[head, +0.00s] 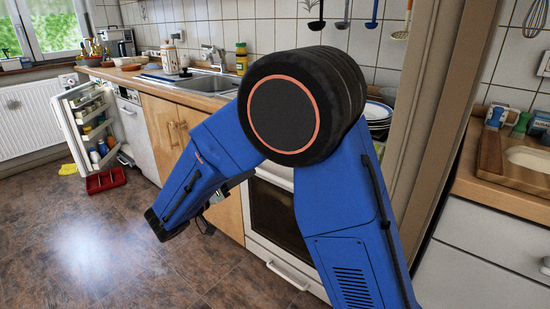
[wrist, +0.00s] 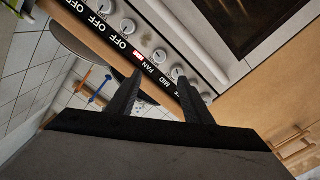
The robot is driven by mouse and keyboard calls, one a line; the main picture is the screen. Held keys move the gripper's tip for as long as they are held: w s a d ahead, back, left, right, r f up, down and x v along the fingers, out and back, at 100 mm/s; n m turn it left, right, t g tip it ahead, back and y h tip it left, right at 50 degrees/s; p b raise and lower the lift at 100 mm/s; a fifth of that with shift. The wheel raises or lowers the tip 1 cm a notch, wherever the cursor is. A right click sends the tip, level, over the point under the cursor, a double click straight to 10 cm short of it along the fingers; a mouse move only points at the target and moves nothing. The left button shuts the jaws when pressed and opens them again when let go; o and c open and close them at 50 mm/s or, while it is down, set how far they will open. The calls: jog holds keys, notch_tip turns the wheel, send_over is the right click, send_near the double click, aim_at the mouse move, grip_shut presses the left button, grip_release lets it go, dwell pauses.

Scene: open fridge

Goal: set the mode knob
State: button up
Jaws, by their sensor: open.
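A row of round silver knobs runs along the white stove panel (wrist: 205,85) in the wrist view. Beside them is a black strip (wrist: 116,39) with white words, among them OFF, FAN and MID, and one red-backed label. The knob nearest FAN (wrist: 159,56) and the knob nearest MID (wrist: 178,73) lie just beyond my fingertips; no marking tells me for certain which is the mode knob. My gripper (wrist: 161,80) is open and empty, its two black fingers pointing at the panel. In the head view my arm hides the panel and most of my gripper.
The white oven (head: 276,215) stands below my arm in the head view. An open fridge (head: 93,125) with a red tray (head: 106,180) is at the far left. A sink (head: 205,82) is in the counter. A tall post (head: 425,100) stands at the right. The floor at left is mostly clear.

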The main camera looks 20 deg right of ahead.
jog(key=x, duration=1.6)
jog(key=shift+w+d, duration=0.2)
jog(key=shift+d, duration=0.15)
jog(key=c, duration=1.1)
